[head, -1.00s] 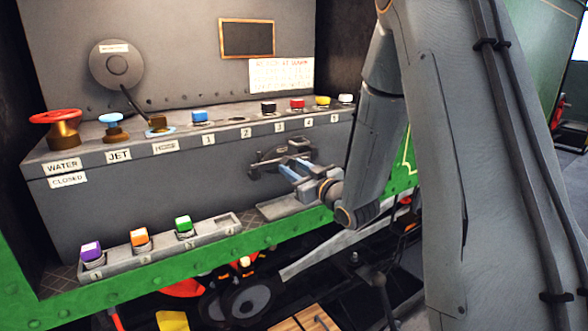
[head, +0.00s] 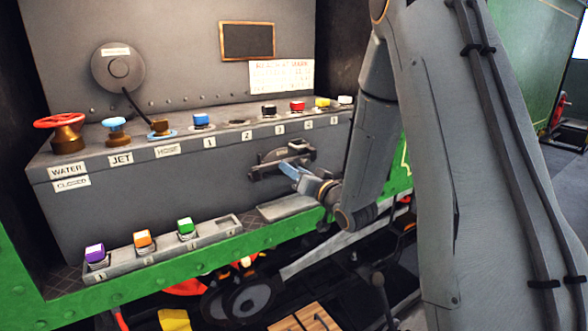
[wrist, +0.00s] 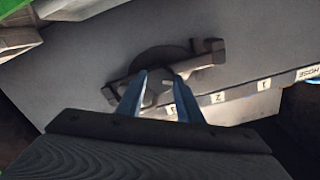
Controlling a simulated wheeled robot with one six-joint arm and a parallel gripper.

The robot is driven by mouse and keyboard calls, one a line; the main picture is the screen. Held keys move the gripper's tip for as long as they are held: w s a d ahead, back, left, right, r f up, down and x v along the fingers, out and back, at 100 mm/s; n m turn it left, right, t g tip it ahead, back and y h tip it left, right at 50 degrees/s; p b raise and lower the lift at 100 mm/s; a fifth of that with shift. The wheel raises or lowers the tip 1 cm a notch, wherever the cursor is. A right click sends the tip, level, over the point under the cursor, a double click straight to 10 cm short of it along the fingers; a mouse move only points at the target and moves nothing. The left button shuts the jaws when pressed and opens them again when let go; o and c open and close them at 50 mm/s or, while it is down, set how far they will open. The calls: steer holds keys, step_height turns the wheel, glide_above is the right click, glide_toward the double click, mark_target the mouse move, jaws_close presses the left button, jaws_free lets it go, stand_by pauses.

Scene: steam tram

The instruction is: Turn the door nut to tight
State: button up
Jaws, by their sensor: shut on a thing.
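The door nut (wrist: 155,92) is a small grey piece in front of a dark round plate with a cross bar (wrist: 205,58) on the grey panel. The same dark fitting (head: 265,168) shows on the panel front in the head view. My gripper (wrist: 156,82) has its two blue fingers on either side of the nut and is shut on it. In the head view my gripper (head: 290,170) reaches the fitting from the right, and its fingers hide the nut there.
Above is a shelf with a red water wheel (head: 60,121), a blue jet knob (head: 115,130) and several coloured caps. Below, a rack (head: 165,251) holds purple, orange and green caps. A grey ledge (head: 290,207) lies under the fitting.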

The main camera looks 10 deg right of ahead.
steer(key=m+p, duration=0.4)
steer(key=m, duration=0.8)
steer(key=shift+m, duration=0.3)
stand_by(0.4)
steer(key=o, duration=0.8)
steer(key=shift+d, duration=0.1)
steer(key=b+v, duration=0.1)
steer(key=v, duration=0.6)
steer(key=shift+s+b, duration=0.3)
steer(key=shift+s, duration=0.05)
